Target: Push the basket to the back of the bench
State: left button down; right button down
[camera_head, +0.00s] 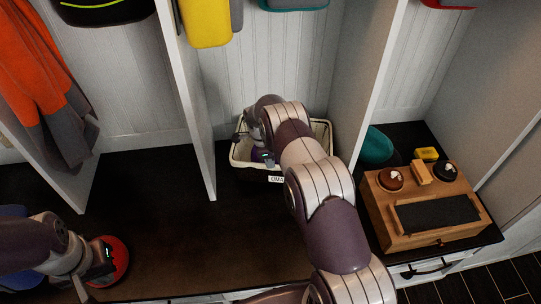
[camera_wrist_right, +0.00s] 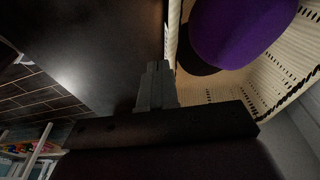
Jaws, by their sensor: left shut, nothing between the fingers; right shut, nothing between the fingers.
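The cream basket (camera_head: 324,135) with a small label (camera_head: 276,179) on its front stands on the dark bench (camera_head: 160,215), in the middle cubby. My right arm hides much of it. A purple round thing lies inside; it shows in the right wrist view (camera_wrist_right: 235,25). My left gripper (camera_head: 97,268) is shut and empty, low at the left, near a red round thing (camera_head: 119,258).
White dividers (camera_head: 192,110) and (camera_head: 362,85) stand on both sides of the basket. A wooden box (camera_head: 430,225) with brushes and tins is at the right, with a teal thing (camera_head: 377,146) behind it. An orange garment (camera_head: 35,65) hangs at the left. The bench's left middle is clear.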

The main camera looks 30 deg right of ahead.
jog(key=s+d, duration=0.1)
jog(key=d, duration=0.1)
jog(key=s+d+p, duration=0.1)
jog(key=d, duration=0.2)
jog(key=s+d, duration=0.1)
jog(key=d, duration=0.2)
jog(key=shift+s+r, duration=0.1)
jog(key=shift+s, duration=0.1)
jog(key=shift+d+f, duration=0.15)
jog(key=shift+f, duration=0.75)
jog(key=shift+s+r+b, duration=0.1)
jog(key=shift+s+b, duration=0.1)
jog(key=shift+b, duration=0.1)
